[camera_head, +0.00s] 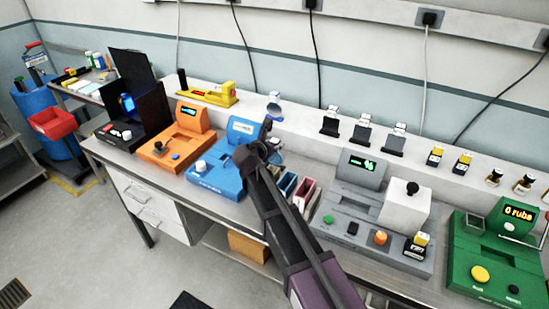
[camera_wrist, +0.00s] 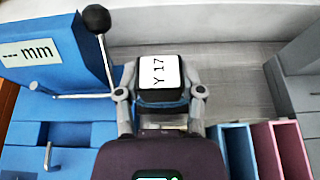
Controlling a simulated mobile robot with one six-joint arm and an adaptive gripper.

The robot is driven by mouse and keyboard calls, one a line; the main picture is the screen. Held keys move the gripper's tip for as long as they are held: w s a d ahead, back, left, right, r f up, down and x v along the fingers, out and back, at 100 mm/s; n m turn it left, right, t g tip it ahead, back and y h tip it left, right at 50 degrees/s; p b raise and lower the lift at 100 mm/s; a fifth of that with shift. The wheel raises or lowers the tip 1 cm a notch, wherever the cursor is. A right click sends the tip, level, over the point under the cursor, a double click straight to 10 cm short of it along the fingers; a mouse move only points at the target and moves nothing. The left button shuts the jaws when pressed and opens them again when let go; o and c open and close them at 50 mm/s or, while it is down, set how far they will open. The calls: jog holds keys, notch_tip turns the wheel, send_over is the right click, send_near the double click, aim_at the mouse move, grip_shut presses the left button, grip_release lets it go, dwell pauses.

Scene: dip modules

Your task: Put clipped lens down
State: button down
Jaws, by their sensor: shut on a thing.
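My gripper (camera_wrist: 160,95) is shut on the clipped lens (camera_wrist: 158,76), a dark block-like clip with a white label reading "Y 17". A blue edge shows at its lower side; the lens itself cannot be made out. In the wrist view it is held between both fingers, over the grey bench surface. In the head view my gripper (camera_head: 268,150) is at the right side of the blue device (camera_head: 213,176) and largely hides the held thing. Whether the clip touches the bench cannot be told.
The blue device's lever with a black knob (camera_wrist: 96,18) is close left of my gripper. Blue (camera_wrist: 238,150) and pink (camera_wrist: 292,150) bins stand at lower right, beside the grey machine (camera_head: 345,222). Labelled black stands (camera_head: 362,135) line the back ledge. Bare bench (camera_wrist: 225,75) lies right of the clip.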

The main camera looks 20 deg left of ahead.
jog(key=shift+f, duration=0.1)
dwell(0.3)
jog(key=shift+f+b, duration=1.85)
jog(key=shift+b, duration=0.05)
jog(key=shift+f, duration=0.1)
jog(key=shift+c, duration=1)
grip_release()
jog(key=shift+s+r, duration=0.25)
jog(key=shift+r, duration=0.05)
jog(key=p+v, duration=0.4)
jog(key=v, duration=0.5)
jog(key=shift+s+r, duration=0.2)
jog(key=shift+s, duration=0.15)
jog(key=shift+p+v, duration=0.3)
jog(key=shift+v, duration=0.55)
